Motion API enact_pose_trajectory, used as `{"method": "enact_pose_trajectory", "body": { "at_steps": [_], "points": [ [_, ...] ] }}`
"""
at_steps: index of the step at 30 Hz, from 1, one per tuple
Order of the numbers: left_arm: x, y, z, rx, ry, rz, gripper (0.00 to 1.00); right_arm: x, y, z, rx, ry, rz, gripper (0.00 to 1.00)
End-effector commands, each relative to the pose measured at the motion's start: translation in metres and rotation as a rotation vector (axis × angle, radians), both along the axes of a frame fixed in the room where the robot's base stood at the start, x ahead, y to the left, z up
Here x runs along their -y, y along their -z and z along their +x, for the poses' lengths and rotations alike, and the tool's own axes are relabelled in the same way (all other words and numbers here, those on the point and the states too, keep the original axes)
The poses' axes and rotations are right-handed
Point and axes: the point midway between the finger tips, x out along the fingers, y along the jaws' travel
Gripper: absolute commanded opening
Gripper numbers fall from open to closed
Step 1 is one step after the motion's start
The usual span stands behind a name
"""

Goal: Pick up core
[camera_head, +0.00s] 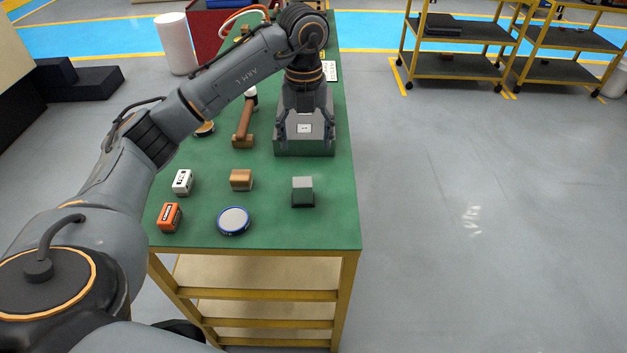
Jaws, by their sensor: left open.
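My left gripper (304,126) points straight down at the right side of the green table, its two fingers spread apart. Between and below the fingers is a grey block with a small white label (304,128), on a darker grey base (304,151). My gripper hides much of this block, and I cannot tell whether the fingers touch it. I cannot tell for sure which thing is the core. A small grey cube (303,185) on a dark base stands nearer, apart from the gripper. A copper-coloured block (241,179) sits to its left. My right gripper is not in view.
On the green table (290,228) are a white box (182,181), an orange box (169,217), a blue-rimmed round tin (234,220) and a brown hammer-like piece (242,128). The table's right edge is close to the gripper. Shelf carts (462,60) stand far right.

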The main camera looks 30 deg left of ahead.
Motion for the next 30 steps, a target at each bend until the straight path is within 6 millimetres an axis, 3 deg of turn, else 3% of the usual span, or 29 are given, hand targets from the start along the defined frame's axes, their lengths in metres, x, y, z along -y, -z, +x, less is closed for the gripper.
{"method": "enact_pose_trajectory", "body": {
  "at_steps": [12,20,24,30],
  "points": [
    [0.000,0.072,-0.002,-0.006,0.002,0.000,0.70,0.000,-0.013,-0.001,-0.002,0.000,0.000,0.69],
    [-0.002,0.091,-0.002,-0.007,0.002,0.000,0.70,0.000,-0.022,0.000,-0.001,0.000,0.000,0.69],
    [-0.007,0.111,0.000,-0.008,0.002,-0.001,0.70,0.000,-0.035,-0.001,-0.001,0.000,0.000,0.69],
    [-0.006,0.133,0.000,-0.004,0.003,0.000,0.70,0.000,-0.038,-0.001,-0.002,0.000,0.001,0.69]
  ]
}}
